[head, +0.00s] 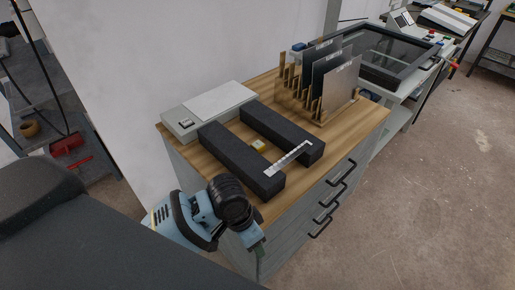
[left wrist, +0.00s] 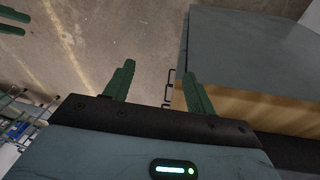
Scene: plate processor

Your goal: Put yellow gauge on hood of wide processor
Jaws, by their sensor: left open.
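A small yellow gauge (head: 258,146) lies on the wooden worktop between two long black blocks. The wide processor appears to be the machine at the back right, with a dark-framed glass hood (head: 390,57) that looks lowered. My left arm comes in low at the cabinet's near corner, its gripper pointing down and mostly hidden in the head view. In the left wrist view my left gripper (left wrist: 160,85) is open and empty, above the floor beside the cabinet. Two green fingers, apart, show at that view's top left; they look like my right gripper (left wrist: 14,21).
A striped scale strip (head: 288,158) bridges the black blocks (head: 240,160). A grey box (head: 210,109) and a wooden rack of upright plates (head: 328,82) stand on the worktop (head: 215,170). Drawer handles (head: 334,192) stick out at the front. Floor at right is clear.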

